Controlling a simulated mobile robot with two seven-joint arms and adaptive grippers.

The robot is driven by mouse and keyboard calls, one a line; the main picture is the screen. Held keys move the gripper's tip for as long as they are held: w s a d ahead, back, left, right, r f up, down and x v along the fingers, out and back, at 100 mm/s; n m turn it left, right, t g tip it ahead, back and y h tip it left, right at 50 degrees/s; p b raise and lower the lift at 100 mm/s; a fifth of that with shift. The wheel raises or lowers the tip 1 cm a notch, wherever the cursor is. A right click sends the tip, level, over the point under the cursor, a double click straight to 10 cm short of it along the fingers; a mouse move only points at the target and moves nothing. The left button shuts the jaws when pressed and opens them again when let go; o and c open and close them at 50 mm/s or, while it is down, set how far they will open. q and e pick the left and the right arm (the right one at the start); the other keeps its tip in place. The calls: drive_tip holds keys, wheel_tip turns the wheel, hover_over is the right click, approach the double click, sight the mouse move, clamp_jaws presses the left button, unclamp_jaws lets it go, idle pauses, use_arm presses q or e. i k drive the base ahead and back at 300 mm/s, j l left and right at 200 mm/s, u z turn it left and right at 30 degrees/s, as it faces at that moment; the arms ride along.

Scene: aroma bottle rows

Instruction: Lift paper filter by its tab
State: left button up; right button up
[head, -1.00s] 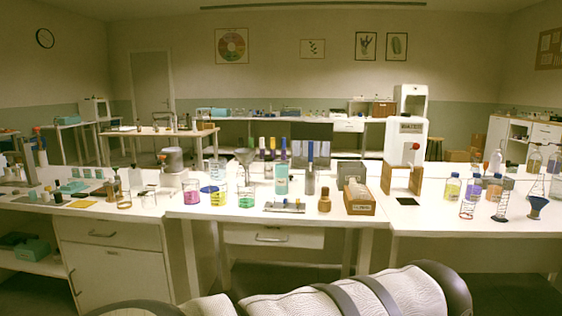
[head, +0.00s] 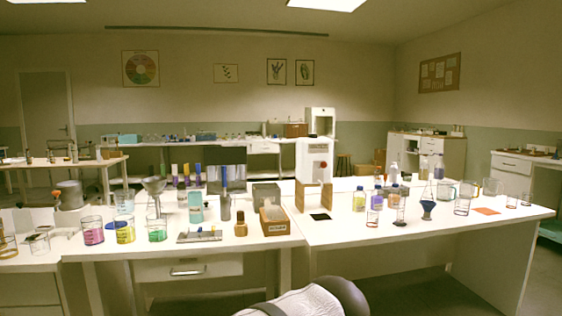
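I cannot make out a paper filter or its tab for sure at this distance. A glass funnel (head: 154,184) stands upright on the left part of the long white bench (head: 345,238). A small dark blue funnel (head: 428,209) stands on the right part. A wooden box (head: 275,222) with pale contents sits near the middle; I cannot tell what the contents are. Neither of my grippers is in view.
Beakers with pink (head: 93,236), yellow-blue (head: 125,232) and green liquid (head: 157,233) stand front left. A metal tray (head: 199,236) and brown bottle (head: 241,226) are beside the box. A white machine (head: 313,160) stands behind. The bench's front right is mostly clear.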

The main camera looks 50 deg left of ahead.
sight(270, 217)
drive_tip(key=u, duration=1.65)
